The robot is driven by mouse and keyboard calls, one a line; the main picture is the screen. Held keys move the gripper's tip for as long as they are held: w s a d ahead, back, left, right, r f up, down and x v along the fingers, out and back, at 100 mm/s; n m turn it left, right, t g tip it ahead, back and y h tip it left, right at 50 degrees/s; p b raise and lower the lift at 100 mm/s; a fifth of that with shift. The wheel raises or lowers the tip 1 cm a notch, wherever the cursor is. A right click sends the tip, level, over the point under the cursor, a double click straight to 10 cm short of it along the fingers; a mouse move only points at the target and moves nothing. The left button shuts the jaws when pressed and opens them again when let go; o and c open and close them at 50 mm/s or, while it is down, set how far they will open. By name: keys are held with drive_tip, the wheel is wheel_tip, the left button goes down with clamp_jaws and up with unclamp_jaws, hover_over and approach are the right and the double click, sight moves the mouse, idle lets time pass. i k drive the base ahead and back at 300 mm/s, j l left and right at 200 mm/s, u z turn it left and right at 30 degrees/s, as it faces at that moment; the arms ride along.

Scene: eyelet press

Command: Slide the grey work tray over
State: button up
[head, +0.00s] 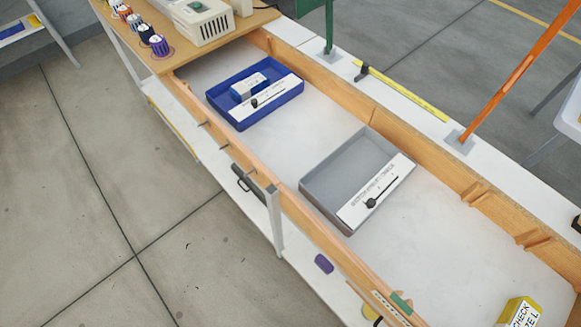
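The grey work tray (338,168) sits on the white bench surface, between two long wooden rails, right of the picture's middle. It looks empty inside. A white label strip with a black knob (371,203) runs along its near right side. The tray lies close to the near rail; I cannot tell if it touches. My gripper is not in view.
A blue tray (228,112) holding a blue-and-white box (249,87) stands farther up the same channel, with bare surface between the trays. A yellow box (519,314) stands at lower right. Wooden rails (330,82) bound the channel; an orange post (515,75) rises beyond.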

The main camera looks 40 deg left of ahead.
sight(368, 165)
drive_tip(key=i+l+u, duration=0.2)
drive_tip(key=u, duration=0.15)
drive_tip(key=i+l+u, duration=0.45)
drive_tip(key=u, duration=0.25)
drive_tip(key=i+l, duration=0.1)
drive_tip(key=l, duration=0.2)
